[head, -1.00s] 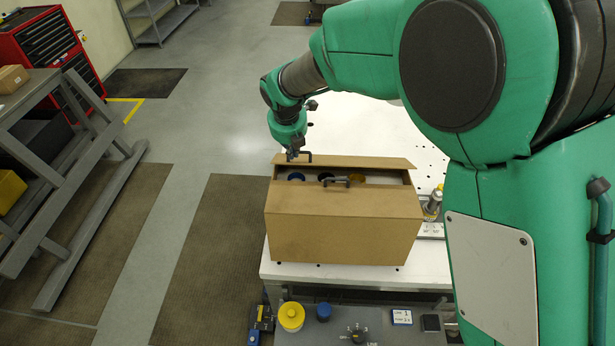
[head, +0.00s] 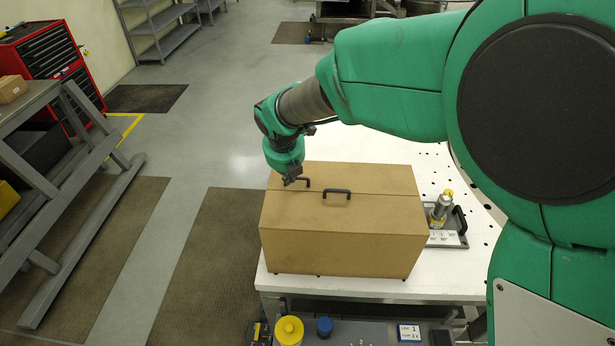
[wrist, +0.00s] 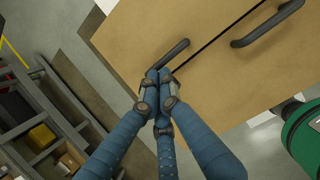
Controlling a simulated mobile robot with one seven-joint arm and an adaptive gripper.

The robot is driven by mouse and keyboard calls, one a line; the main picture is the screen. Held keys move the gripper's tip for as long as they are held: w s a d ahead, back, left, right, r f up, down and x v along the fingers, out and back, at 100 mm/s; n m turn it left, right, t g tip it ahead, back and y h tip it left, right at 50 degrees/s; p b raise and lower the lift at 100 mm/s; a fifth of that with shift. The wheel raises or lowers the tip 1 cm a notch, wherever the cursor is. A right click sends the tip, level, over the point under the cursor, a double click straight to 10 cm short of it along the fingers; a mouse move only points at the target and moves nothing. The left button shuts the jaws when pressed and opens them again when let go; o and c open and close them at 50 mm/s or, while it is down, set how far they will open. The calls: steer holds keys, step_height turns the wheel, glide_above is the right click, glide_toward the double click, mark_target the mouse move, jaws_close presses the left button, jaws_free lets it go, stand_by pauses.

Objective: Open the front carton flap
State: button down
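The brown carton (head: 340,250) stands on the white table with its top closed by two flat flaps. The front flap (head: 385,212) has a dark handle (head: 336,192) beside the seam. The back flap (head: 365,176) has its own dark handle (head: 305,182). My gripper (head: 291,181) is at the left end of the back flap's handle. In the wrist view my gripper's blue fingers (wrist: 160,75) come together at the end of that handle (wrist: 172,52) and look shut on it; the exact contact is hidden. The front flap's handle (wrist: 268,22) stands clear of the fingers.
A metal fixture with a yellow top (head: 441,206) stands right of the carton. A yellow-capped container (head: 289,330) and a blue-capped one (head: 324,326) are below the table's front edge. A grey rack (head: 60,180) stands at the left. The floor between is clear.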

steer(key=s+v, duration=0.1)
steer(key=v, duration=0.7)
steer(key=shift+s+d+r+m+b, duration=0.1)
steer(key=shift+s+d+m+b, duration=0.2)
steer(key=shift+d+m, duration=0.5)
steer(key=shift+s+d+r+m+b, duration=0.1)
steer(key=shift+s+d+m+b, duration=0.25)
steer(key=shift+d+m, duration=0.45)
steer(key=shift+s+d+m+b, duration=0.3)
steer(key=shift+d+m, duration=0.2)
steer(key=shift+d, duration=0.6)
steer(key=s+d+r+m+b, duration=0.1)
steer(key=s+d+m+b, duration=0.1)
steer(key=s+d+m, duration=0.45)
steer(key=s+d+r+m+b, duration=0.15)
steer(key=s+d+m, duration=0.25)
steer(key=d+m, duration=0.5)
steer(key=s+d+f+m+t+b, duration=0.1)
steer(key=s+d+f+m+b, duration=0.1)
steer(key=s+d+m, duration=0.3)
steer(key=s+d+f+m+b, duration=0.3)
steer(key=s+d+f+m, duration=0.1)
steer(key=s+m, duration=0.6)
steer(key=shift+d+m+t, duration=0.4)
steer(key=shift+d+m, duration=0.05)
steer(key=shift+m, duration=0.2)
